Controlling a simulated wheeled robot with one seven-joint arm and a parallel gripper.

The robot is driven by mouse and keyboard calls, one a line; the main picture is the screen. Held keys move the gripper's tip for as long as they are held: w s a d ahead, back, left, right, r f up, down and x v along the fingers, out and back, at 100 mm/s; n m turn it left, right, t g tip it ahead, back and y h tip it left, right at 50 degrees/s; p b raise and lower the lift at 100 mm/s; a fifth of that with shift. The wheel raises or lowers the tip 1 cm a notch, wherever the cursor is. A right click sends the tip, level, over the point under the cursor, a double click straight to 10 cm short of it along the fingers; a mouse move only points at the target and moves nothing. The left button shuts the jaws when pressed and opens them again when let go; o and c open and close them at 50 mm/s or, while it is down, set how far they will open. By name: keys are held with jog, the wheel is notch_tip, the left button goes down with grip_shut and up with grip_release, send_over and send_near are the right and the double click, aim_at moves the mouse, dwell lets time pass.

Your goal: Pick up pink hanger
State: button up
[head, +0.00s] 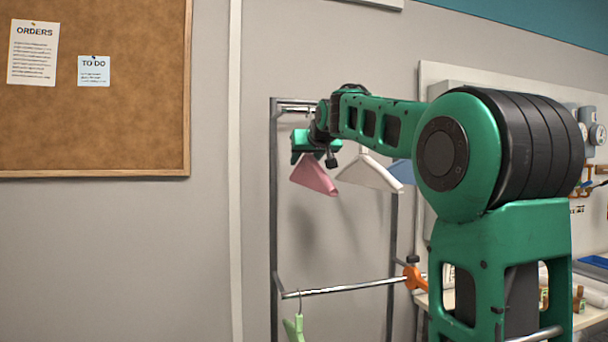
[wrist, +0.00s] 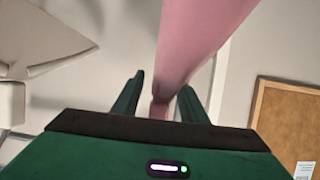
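The pink hanger (head: 315,176) hangs at the upper rail of the garment rack, nearest its left end. My gripper (head: 316,148) is at the top of it in the head view, covering its hook. In the wrist view, the pink hanger (wrist: 190,45) runs down from the top, and its narrow end lies between the two fingers of my gripper (wrist: 160,100). Whether the hook sits on the rail is hidden by my gripper and arm.
A white hanger (head: 371,174) hangs just right of the pink one, with a blue hanger (head: 403,171) partly behind my arm. A green hanger (head: 294,328) hangs on the lower rail (head: 340,288). A corkboard (head: 110,130) is on the left wall.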

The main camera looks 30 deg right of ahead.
jog(key=shift+w, duration=0.1)
grip_shut()
jog(key=shift+r, duration=1.85)
send_over(326, 174)
jog(key=shift+a+f, duration=0.1)
